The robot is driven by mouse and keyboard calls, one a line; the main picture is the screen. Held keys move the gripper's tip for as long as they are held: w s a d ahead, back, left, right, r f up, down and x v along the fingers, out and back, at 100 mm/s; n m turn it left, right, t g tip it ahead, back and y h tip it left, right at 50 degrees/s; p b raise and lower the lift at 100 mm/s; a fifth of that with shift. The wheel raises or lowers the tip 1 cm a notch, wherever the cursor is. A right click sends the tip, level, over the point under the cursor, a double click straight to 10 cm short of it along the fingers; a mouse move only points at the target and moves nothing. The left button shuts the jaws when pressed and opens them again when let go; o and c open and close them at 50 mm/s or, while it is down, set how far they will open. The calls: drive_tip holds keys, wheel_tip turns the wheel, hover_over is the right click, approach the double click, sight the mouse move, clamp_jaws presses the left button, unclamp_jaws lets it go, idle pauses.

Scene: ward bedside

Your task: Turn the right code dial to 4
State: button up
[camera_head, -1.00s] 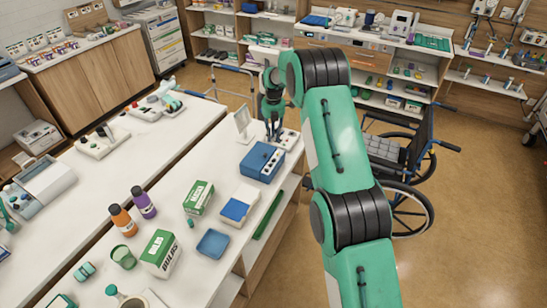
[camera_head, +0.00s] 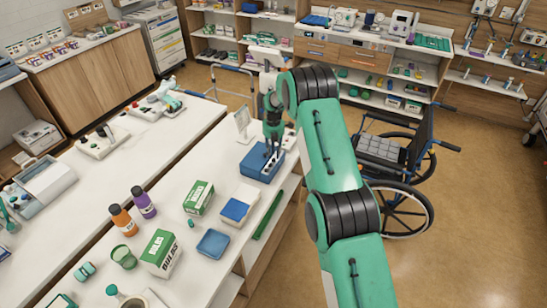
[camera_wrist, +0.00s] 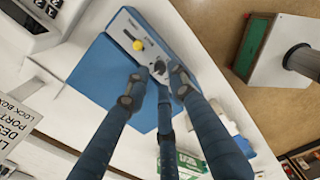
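A blue lock box (camera_head: 252,162) stands near the right edge of the white table. My gripper (camera_head: 270,153) points down over the panel. In the wrist view, my gripper's fingertips (camera_wrist: 157,82) are apart, to either side of and just below the dial in the picture. I cannot tell whether they touch it. The dial's setting is too small to read, and the fingers hide part of the panel.
A small sign stand (camera_head: 242,122) is behind the box. A white-and-blue box (camera_head: 238,207), a blue tray (camera_head: 213,243) and green-and-white cartons (camera_head: 198,197) stand nearer on the table. A wheelchair (camera_head: 400,165) is on the floor to the right.

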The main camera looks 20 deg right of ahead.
sight(274, 160)
drive_tip(key=shift+f, duration=1.35)
clamp_jaws()
drive_tip(key=shift+m+b, duration=0.95)
drive_tip(key=shift+m, duration=1.45)
unclamp_jaws()
